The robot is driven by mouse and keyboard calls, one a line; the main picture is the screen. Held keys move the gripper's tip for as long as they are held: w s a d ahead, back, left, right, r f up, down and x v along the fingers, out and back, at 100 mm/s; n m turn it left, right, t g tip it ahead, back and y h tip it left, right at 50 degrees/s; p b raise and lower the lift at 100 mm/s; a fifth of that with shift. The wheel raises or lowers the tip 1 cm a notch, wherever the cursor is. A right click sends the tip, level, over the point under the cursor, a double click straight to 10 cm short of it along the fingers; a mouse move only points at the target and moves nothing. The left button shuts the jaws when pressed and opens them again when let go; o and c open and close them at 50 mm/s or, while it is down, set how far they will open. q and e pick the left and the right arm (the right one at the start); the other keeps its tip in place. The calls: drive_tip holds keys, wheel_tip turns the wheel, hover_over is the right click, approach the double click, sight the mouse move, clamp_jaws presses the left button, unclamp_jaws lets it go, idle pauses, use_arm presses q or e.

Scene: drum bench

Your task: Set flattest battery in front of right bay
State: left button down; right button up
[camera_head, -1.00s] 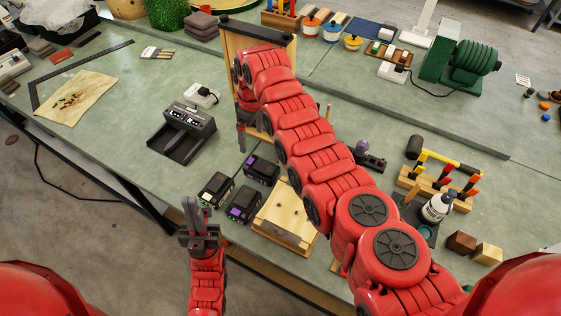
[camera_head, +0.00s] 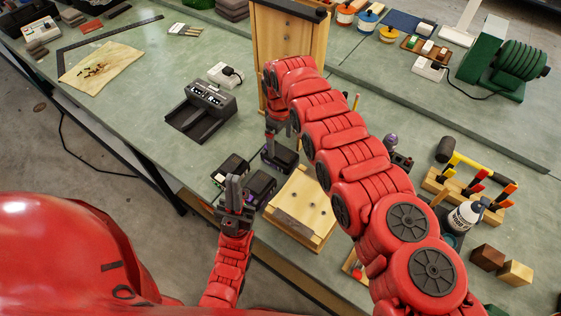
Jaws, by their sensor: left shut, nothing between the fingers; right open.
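Three black batteries lie on the green bench: a left one (camera_head: 228,168) with a pale end, a front one (camera_head: 262,186) with purple on its end, and a rear one (camera_head: 281,157). Their charge marks are too small to read.
A wooden box (camera_head: 300,208) lies right of the batteries. A tall wooden board (camera_head: 289,40) stands behind my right gripper. A white socket block (camera_head: 225,75) is behind the charger. A bottle (camera_head: 464,217) and tool rack (camera_head: 450,195) stand far right.

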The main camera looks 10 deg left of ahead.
wheel_tip(320, 180, down, 6)
drive_tip(key=b, duration=0.2)
drive_tip(key=shift+s+r+b, duration=0.1)
drive_tip(key=shift+s+b, duration=0.05)
drive_tip(key=shift+b, duration=0.25)
drive_tip(key=shift+r, duration=0.1)
drive_tip(key=shift+c, duration=0.3)
clamp_jaws()
drive_tip(key=shift+r, duration=0.1)
drive_tip(key=shift+r+p, duration=0.35)
drive_tip(key=shift+r, duration=0.2)
wheel_tip(320, 180, up, 18)
drive_tip(key=b, duration=0.4)
wheel_tip(320, 180, up, 9)
drive_tip(key=p, duration=0.7)
hover_over(280, 150)
drive_tip(key=shift+s+f, duration=0.15)
